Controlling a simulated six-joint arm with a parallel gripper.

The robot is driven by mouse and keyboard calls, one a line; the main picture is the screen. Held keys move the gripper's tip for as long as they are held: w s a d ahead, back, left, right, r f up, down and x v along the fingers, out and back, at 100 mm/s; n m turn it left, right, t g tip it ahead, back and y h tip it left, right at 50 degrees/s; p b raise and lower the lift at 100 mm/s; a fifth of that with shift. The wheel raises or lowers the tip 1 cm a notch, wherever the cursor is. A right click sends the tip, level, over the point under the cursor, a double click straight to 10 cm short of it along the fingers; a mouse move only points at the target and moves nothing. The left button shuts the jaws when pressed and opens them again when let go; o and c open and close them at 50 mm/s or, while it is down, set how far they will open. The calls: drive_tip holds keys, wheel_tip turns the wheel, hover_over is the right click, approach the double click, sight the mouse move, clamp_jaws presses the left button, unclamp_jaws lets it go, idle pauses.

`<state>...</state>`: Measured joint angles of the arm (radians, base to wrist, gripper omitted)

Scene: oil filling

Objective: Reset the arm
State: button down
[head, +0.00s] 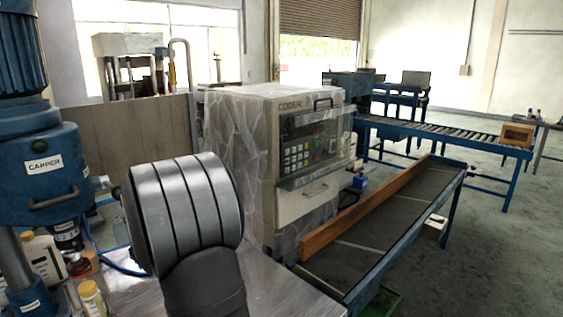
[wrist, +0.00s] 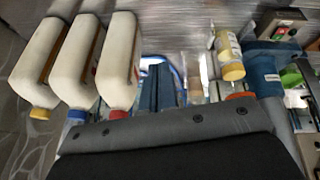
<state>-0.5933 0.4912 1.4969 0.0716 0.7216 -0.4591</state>
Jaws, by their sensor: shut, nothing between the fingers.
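In the wrist view my gripper (wrist: 161,88) shows as two dark blue fingers side by side, shut with nothing between them. A dark grey padded cover fills the bottom of that view and hides the gripper's base. In the head view my arm's silver banded cylinder (head: 187,212) and dark lower part stand at the front left, over the worktop. My gripper cannot be made out in the head view.
Three cream bottles (wrist: 78,62) with yellow, blue and red caps stand left of the gripper in the wrist view. A yellowish bottle (wrist: 229,55) is at right. The blue capper (head: 45,170), wrapped machine (head: 290,150) and conveyor (head: 400,215) surround the arm.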

drive_tip(key=d+r+m, duration=0.2)
drive_tip(key=d, duration=0.8)
drive_tip(key=w+d+r+m+t+h, duration=0.1)
drive_tip(key=d+m, duration=0.1)
drive_tip(key=d, duration=0.8)
drive_tip(key=shift+w+d+r+h, duration=0.15)
drive_tip(key=shift+r+h, duration=0.15)
drive_tip(key=shift+r, duration=0.05)
drive_tip(key=c, duration=2.2)
unclamp_jaws()
